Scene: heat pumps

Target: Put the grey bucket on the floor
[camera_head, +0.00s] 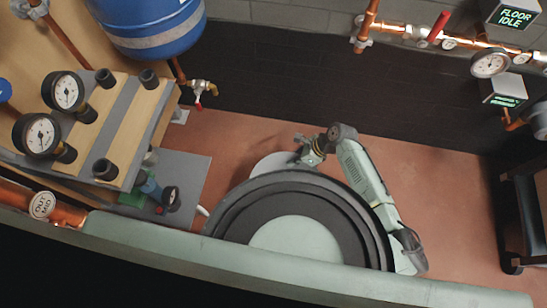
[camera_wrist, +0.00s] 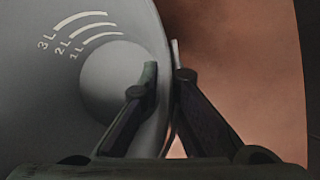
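The grey bucket (camera_wrist: 62,95) fills the left of the wrist view, with white 1L, 2L and 3L marks on its inner wall. In the head view a pale grey part of it (camera_head: 270,165) shows over the red-brown floor (camera_head: 235,135), partly hidden by my round body. My gripper (camera_head: 312,150) is beside it. In the wrist view my gripper (camera_wrist: 164,82) has one finger inside the bucket and one outside, closed on its wall. Whether the bucket's base touches the floor cannot be told.
A wooden unit with gauges (camera_head: 120,120) and a grey mat (camera_head: 190,170) are at the left. A blue tank (camera_head: 150,30) hangs above it. A dark brick wall (camera_head: 300,70) with copper pipes is behind. A dark cart (camera_head: 525,200) stands at right. Floor right of my arm is clear.

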